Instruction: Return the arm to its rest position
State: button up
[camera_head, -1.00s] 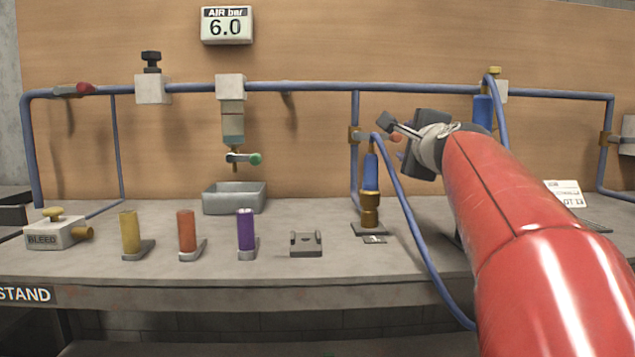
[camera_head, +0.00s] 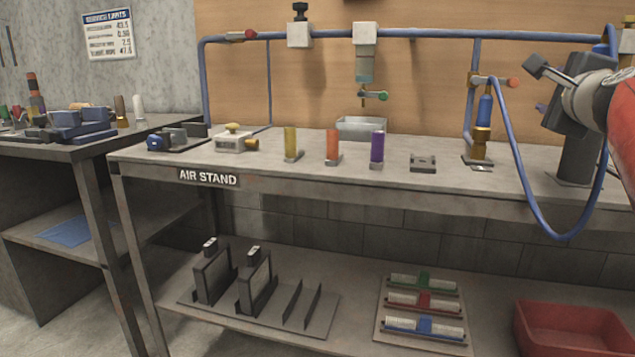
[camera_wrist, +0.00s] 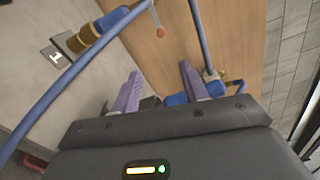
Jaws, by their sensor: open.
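My gripper (camera_wrist: 160,90) shows in the wrist view with its two purple-grey fingers apart and nothing between them. In the head view my red arm (camera_head: 622,105) enters at the right edge. The dark gripper body (camera_head: 572,92) is raised above the right part of the air stand bench (camera_head: 225,160). The fingertips are hard to make out in the head view. A blue hose with a brass fitting (camera_head: 482,140) stands just left of the gripper, and its loop hangs in front of the bench edge.
Yellow (camera_head: 290,142), orange (camera_head: 332,145) and purple (camera_head: 377,147) cylinders stand in holders along the bench. A grey tray (camera_head: 362,127) sits behind them. A blue pipe (camera_head: 420,35) runs along the wooden back panel. A red bin (camera_head: 572,330) and racks are on the lower shelf. Another table (camera_head: 80,150) stands at left.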

jog(key=s+a+f+n+g+y, duration=0.2)
jog(key=s+a+f+n, duration=0.3)
jog(key=f, duration=0.4)
jog(key=s+a+f+n+g+y+p, duration=0.1)
jog(key=s+a+f+n+g+y, duration=0.1)
jog(key=s+a+f+n, duration=0.3)
jog(key=s+a+f+n+g+y, duration=0.2)
jog(key=s+a+f+n+g, duration=0.2)
jog(key=a+f+n, duration=0.3)
jog(key=s+a+f, duration=0.1)
jog(key=a+f, duration=0.3)
jog(key=f, duration=0.2)
jog(key=shift+a+n+p, duration=0.3)
jog(key=shift+a+n, duration=0.05)
jog(key=shift+n, duration=0.05)
jog(key=s+f+n+g, duration=0.1)
jog(key=s+f+n, duration=0.1)
jog(key=s+f, duration=0.1)
jog(key=s+a+f+n+g, duration=0.1)
jog(key=s+f+n, duration=0.1)
jog(key=s+f, duration=0.1)
jog(key=s+f+n+g+h, duration=0.1)
jog(key=s+f, duration=0.2)
jog(key=f, duration=0.1)
jog(key=shift+s+a+f+n+g, duration=0.2)
jog(key=shift+s+n+g, duration=0.1)
jog(key=shift+n+g, duration=0.1)
